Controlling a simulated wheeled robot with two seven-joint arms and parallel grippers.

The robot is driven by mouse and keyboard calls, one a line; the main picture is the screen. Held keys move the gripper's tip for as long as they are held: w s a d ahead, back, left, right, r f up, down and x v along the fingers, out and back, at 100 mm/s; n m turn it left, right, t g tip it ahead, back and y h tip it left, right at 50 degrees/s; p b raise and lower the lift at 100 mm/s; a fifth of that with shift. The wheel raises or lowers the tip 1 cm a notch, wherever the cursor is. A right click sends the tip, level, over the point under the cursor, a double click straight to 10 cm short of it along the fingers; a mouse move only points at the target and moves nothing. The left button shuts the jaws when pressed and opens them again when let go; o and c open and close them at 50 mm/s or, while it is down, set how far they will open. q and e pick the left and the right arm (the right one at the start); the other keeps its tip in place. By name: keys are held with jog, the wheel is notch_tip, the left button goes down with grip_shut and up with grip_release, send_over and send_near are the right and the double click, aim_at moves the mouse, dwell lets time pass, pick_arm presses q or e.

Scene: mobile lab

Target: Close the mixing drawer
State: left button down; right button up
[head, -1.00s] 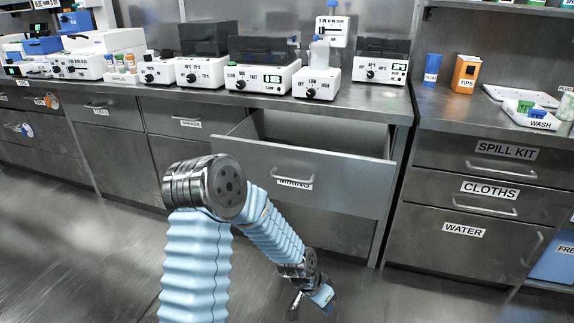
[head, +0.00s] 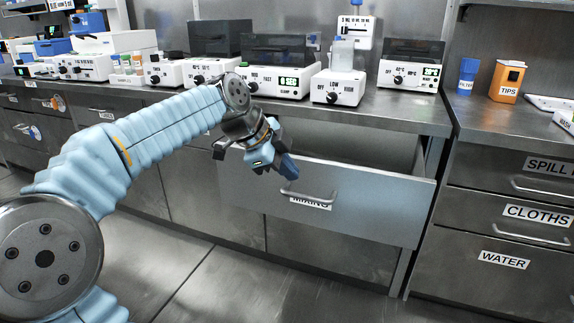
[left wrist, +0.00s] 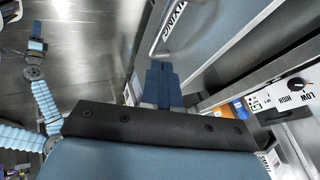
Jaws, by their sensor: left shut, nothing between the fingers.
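The mixing drawer (head: 375,212) stands pulled out under the counter, with part of its open inside showing behind the front. Its bar handle (head: 308,195) sits at the top of the front, just above the MIXING label, and also shows in the left wrist view (left wrist: 156,42). My left gripper (head: 291,170) is shut and empty, at the drawer front's top edge, just above and left of the handle. In the left wrist view its blue fingers (left wrist: 162,78) are together near the handle; I cannot tell whether they touch the drawer. My right gripper cannot be made out clearly.
The counter (head: 410,110) above carries several lab devices, including a hotplate-like unit with a bottle (head: 340,85). Closed CLOTHS (head: 520,215) and WATER (head: 500,262) units stand to the right. The floor (head: 230,285) before the drawer is clear.

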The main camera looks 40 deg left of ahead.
aim_at(318, 185)
pick_arm(q)
jog(key=shift+w+d+f, duration=0.1)
jog(key=shift+w+f, duration=0.7)
jog(key=shift+w, duration=0.4)
jog(key=shift+w+d+f, duration=0.15)
jog(key=shift+w+f, duration=0.7)
jog(key=shift+w, duration=0.35)
jog(key=shift+w+d+f, duration=0.1)
jog(key=shift+w+f, duration=0.7)
jog(key=shift+w, duration=0.4)
jog(key=shift+w, duration=0.1)
pick_arm(e)
jog(key=shift+r, duration=0.1)
